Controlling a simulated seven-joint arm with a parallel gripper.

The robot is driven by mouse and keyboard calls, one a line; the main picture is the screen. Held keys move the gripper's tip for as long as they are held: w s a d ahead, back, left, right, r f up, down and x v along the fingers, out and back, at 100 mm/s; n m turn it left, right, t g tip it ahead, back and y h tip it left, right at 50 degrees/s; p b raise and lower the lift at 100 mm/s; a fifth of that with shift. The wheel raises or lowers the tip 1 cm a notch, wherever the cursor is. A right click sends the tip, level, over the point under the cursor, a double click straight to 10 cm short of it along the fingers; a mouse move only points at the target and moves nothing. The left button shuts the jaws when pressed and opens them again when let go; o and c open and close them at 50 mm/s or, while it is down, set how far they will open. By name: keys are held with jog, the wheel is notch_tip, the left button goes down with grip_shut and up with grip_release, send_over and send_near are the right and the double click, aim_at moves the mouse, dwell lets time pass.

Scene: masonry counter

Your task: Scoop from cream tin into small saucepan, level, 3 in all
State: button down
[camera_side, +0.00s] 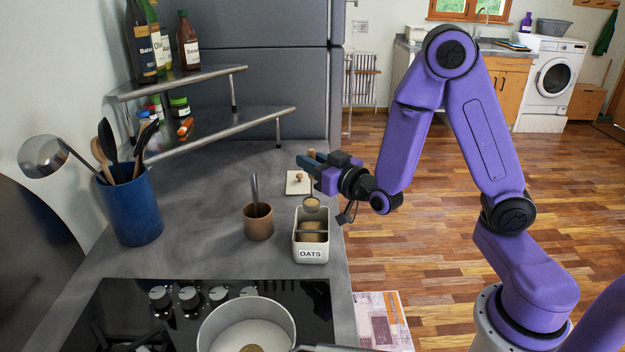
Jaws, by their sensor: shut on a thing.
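The cream tin (311,254), labelled OATS, stands open on the counter with brownish oats (312,226) inside and a thin dark bar across its mouth. My gripper (309,162) is above and behind the tin, shut on an upright scoop. The scoop's round bowl (311,202) hangs over the back of the tin's mouth and appears to hold oats; whether they are level I cannot tell. The small saucepan (214,327) is on the hob at the bottom, with white contents and a brown patch (251,348) in it.
A brown cup (258,223) with a utensil stands left of the tin. A pale square lid with a knob (298,186) lies behind it. A blue utensil crock (133,212) and steel shelves (215,127) are at the left. The counter's right edge is close to the tin.

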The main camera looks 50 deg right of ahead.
jog(key=s+a+r+n+y, duration=0.1)
jog(key=s+a+r+y, duration=0.15)
jog(key=a, duration=0.55)
jog(key=s+a+r+n+y, duration=0.1)
jog(key=a+r, duration=0.2)
jog(key=a, duration=0.6)
jog(key=s+a+r+n+g+y, duration=0.1)
jog(key=s+a+r+n+y, duration=0.15)
jog(key=s+a, duration=0.5)
jog(key=s+a+r+n+g+y, duration=0.1)
jog(key=s+a+y, duration=0.2)
jog(key=s+a, duration=0.4)
jog(key=w+d+f+m, duration=0.2)
jog(key=d+f+m, duration=0.1)
jog(key=f+m, duration=0.2)
jog(key=w+d+f+m, duration=0.2)
jog(key=f+m, duration=0.3)
jog(key=m, duration=0.5)
jog(key=shift+w+d+f, duration=0.3)
jog(key=shift+d+f, duration=0.05)
jog(key=shift+d, duration=0.4)
